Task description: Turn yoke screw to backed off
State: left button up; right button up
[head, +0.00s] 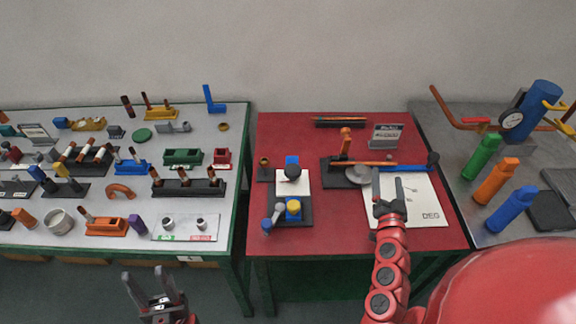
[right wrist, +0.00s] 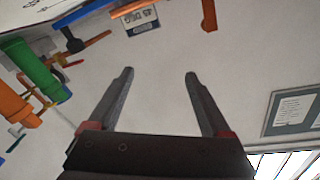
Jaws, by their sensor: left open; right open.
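I cannot tell for sure which part is the yoke screw. A blue cylinder (head: 540,102) with a round gauge (head: 512,120) and yellow handles (head: 560,108) stands on the right bench. A dark fixture (head: 343,173) with an upright orange handle (head: 346,142) stands on the red table. My right gripper (head: 384,188) is open and empty above the white sheet, in front of that fixture's right side. Its open fingers also show in the right wrist view (right wrist: 158,80) with nothing between them. My left gripper (head: 152,280) is open and empty, low in front of the left table.
The red table (head: 300,135) also holds a blue bar (head: 405,168), a white sheet (head: 430,205) and a small blue-and-yellow fixture (head: 293,208). The left table (head: 70,190) is crowded with parts.

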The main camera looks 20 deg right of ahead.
jog(key=s+a+r+n+t+y+b, duration=0.15)
jog(key=a+r+n+y, duration=0.25)
jog(key=a+n+y, duration=0.4)
jog(key=n+g+y, duration=0.2)
jog(key=n+y, duration=0.6)
jog(key=y, duration=0.1)
send_near(287, 166)
jog(key=p+x, duration=0.3)
jog(key=x, duration=0.2)
jog(key=p+x, duration=0.3)
jog(key=x, duration=0.2)
jog(key=shift+w+f, duration=0.25)
jog(key=shift+w, duration=0.05)
jog(key=shift+w+a+f, duration=0.15)
jog(key=shift+w+a, duration=0.1)
jog(key=shift+w, duration=0.1)
